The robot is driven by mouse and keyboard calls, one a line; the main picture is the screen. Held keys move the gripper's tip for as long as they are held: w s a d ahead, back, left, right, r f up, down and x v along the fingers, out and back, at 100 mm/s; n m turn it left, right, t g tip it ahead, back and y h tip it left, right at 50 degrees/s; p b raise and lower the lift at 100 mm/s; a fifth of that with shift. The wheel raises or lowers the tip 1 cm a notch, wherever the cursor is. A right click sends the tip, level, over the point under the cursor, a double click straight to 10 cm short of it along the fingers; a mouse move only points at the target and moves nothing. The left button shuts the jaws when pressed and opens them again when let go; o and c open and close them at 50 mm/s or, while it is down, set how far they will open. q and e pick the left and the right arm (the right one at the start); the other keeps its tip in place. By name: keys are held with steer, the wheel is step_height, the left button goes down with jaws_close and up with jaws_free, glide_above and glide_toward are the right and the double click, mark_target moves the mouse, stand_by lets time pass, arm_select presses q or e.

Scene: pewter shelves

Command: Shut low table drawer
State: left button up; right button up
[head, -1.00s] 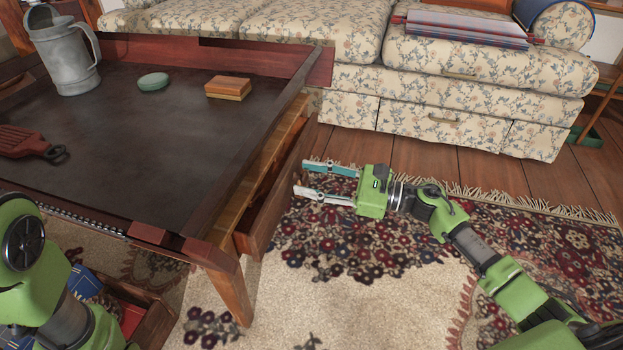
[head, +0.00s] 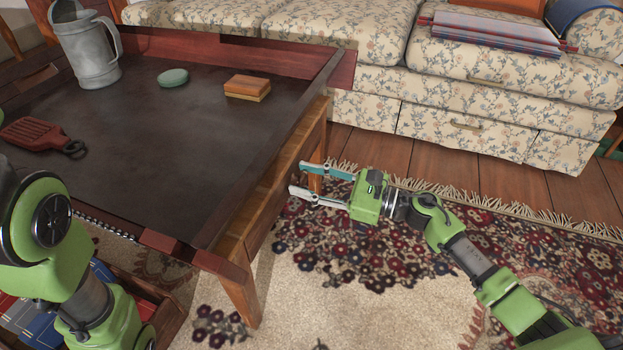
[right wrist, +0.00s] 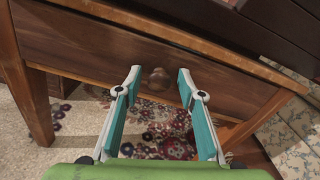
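The low table (head: 190,130) has a dark top and a wooden rim. Its drawer (head: 272,208) is on the right side, under the edge, and its front looks flush or nearly flush with the frame. In the right wrist view the brown drawer front (right wrist: 95,52) has a round knob (right wrist: 157,80). My right gripper (head: 298,178) is open and empty in front of the drawer. In the wrist view its fingertips (right wrist: 160,80) lie either side of the knob; whether they touch the front is unclear. My left arm shows at the lower left, but its gripper is out of view.
A wooden box (head: 172,318) with books is at lower left. A floral sofa (head: 400,105) stands behind; patterned rug (head: 370,270) lies right.

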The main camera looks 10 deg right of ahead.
stand_by(0.3)
steer(key=v, duration=1.2)
steer(key=shift+a, duration=0.1)
